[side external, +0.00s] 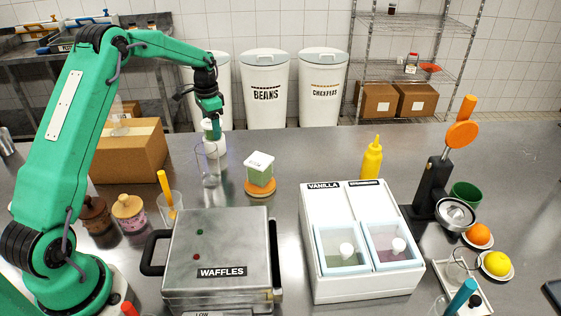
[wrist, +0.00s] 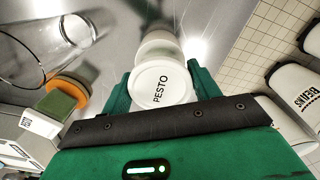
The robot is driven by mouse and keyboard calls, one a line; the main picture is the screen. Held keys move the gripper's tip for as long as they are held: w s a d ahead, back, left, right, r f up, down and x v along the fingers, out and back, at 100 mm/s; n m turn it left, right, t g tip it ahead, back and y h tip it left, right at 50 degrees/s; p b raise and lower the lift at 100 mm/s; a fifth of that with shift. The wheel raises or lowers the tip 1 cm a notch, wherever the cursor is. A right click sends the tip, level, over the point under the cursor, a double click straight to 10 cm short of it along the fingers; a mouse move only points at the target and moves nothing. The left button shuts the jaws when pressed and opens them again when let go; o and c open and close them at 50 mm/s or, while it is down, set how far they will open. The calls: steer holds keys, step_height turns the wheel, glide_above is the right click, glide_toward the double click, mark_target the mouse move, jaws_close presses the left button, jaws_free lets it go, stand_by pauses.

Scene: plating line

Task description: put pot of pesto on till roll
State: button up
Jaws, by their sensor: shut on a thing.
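The pot of pesto (wrist: 162,86) has a round white lid marked PESTO, seen from above in the wrist view. My gripper (wrist: 161,80) is shut on it, with one green finger on each side. In the side external view the pot (side external: 210,124) hangs upright under my gripper (side external: 211,112), behind a tall clear glass. A white cylinder (side external: 214,145), which looks like the till roll, stands under the pot. White round shapes (wrist: 155,48) also show beyond the lid in the wrist view. I cannot tell whether pot and roll touch.
A clear glass (side external: 207,168) stands close in front of the pot. A green block with a white top (side external: 260,168) sits on an orange disc (side external: 260,193) to the right. A cardboard box (side external: 128,158) is at left; a waffle iron (side external: 218,255) is in front. The counter's back right is clear.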

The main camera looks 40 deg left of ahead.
steer(key=shift+f, duration=0.1)
steer(key=o, duration=1)
step_height(320, 180, up, 12)
stand_by(0.8)
